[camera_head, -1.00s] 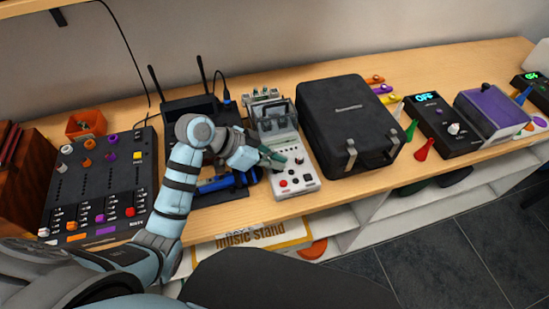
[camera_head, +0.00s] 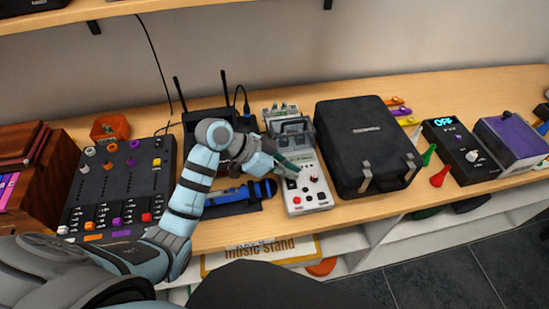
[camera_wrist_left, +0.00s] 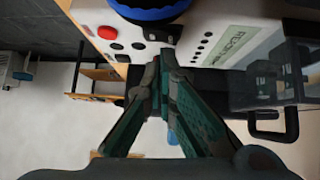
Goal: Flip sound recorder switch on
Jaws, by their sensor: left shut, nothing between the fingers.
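The sound recorder (camera_head: 318,200) is a white box with red and black controls, standing on the wooden counter just left of the black case. My left gripper (camera_head: 303,170) is shut and empty over the recorder's upper panel. Its fingertips (camera_wrist_left: 166,58) meet close to the panel edge; I cannot tell whether they touch it. Which control is the switch is unclear. My right gripper is not in view.
A black case (camera_head: 365,150) stands close on the recorder's right. A black mixer (camera_head: 120,190) is at the left, and a black device with antennas (camera_head: 207,122) stands behind my left arm.

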